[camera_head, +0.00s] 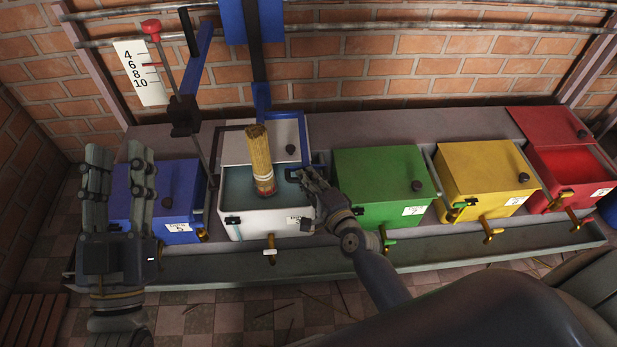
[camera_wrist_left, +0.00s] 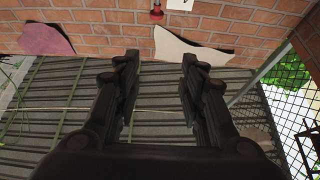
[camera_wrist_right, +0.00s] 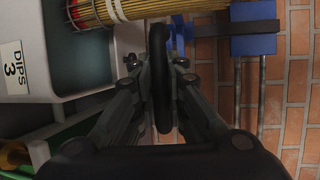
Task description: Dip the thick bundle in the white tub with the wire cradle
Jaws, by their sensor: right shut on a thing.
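The thick bundle (camera_head: 258,155) of tan sticks, its lower end banded red and pale, hangs slightly tilted over the blue-green liquid of the open white tub (camera_head: 250,224). I cannot tell whether it touches the liquid. The blue cradle frame (camera_head: 262,97) comes down behind it. My right gripper (camera_head: 307,180) is at the tub's right rim, shut on a black loop handle (camera_wrist_right: 160,75). The bundle's banded end (camera_wrist_right: 95,12) and the tub's wall (camera_wrist_right: 35,45) show in the right wrist view. My left gripper (camera_head: 122,185) is open and empty, in front of the blue tub; its fingers (camera_wrist_left: 158,85) stand apart.
A closed blue tub (camera_head: 170,195) stands left; green (camera_head: 385,180) and yellow (camera_head: 485,175) closed tubs and an open red tub (camera_head: 570,165) stand right. Brass taps stick out in front above a grey trough (camera_head: 440,253). A red-knobbed lever (camera_head: 152,28) and number scale (camera_head: 143,72) rise at upper left.

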